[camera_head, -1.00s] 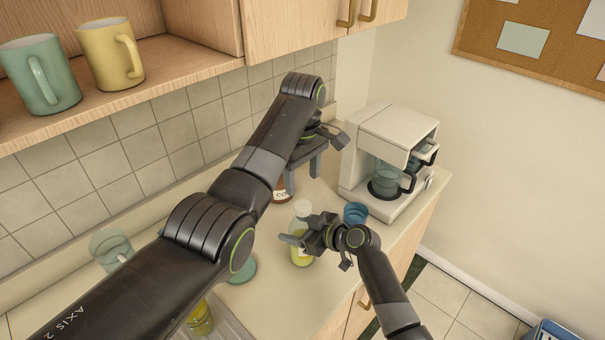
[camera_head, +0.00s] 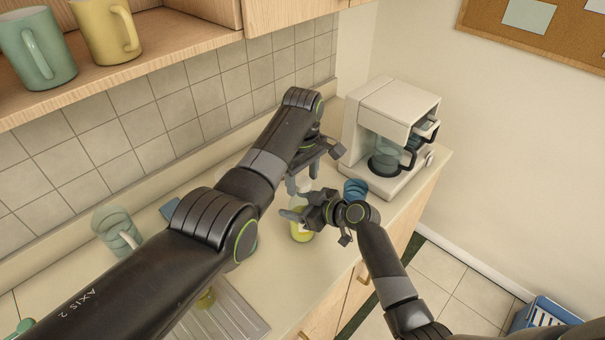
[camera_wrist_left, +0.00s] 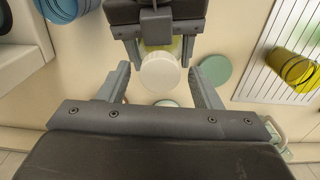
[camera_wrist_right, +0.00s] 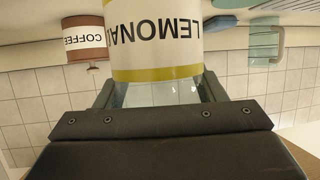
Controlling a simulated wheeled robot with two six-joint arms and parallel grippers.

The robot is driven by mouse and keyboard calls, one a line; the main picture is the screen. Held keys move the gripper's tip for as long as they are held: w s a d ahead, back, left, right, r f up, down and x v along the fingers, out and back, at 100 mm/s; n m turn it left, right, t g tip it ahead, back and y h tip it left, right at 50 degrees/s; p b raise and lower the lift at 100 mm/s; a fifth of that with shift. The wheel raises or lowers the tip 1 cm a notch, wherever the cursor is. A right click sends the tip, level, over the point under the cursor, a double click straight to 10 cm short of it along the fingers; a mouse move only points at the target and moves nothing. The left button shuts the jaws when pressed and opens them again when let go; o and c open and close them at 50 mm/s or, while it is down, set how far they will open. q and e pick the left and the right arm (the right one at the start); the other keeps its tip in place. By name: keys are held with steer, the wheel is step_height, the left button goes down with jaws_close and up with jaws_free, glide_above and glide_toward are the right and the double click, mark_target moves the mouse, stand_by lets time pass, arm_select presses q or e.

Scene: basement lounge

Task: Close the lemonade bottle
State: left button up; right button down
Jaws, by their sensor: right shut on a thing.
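The lemonade bottle (camera_head: 301,232) stands on the counter, with yellow liquid inside. Its label shows upside down in the right wrist view (camera_wrist_right: 155,30). My right gripper (camera_wrist_right: 160,92) is shut on the bottle, one finger on each side. A round white cap (camera_wrist_left: 160,72) is seen from above at the bottle's top; I cannot tell whether it is seated tightly. My left gripper (camera_wrist_left: 160,88) is open above the bottle, its fingers on either side of the cap with gaps to both. In the head view my left gripper (camera_head: 303,178) hangs just over the bottle.
A blue cup (camera_head: 355,190) and a coffee maker (camera_head: 390,140) stand right of the bottle. A coffee jar (camera_wrist_right: 85,40) is behind it. A green disc (camera_wrist_left: 215,69) lies beside the bottle. A glass mug (camera_head: 115,232) and a sink rack (camera_head: 235,318) are at the left.

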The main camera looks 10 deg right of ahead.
arm_select(q)
steer(key=c, duration=1)
steer(key=m, duration=1.3)
steer(key=shift+m, duration=0.3)
steer(key=m, duration=0.7)
steer(key=shift+m, duration=0.4)
steer(key=m, duration=0.7)
steer(key=o, duration=1.1)
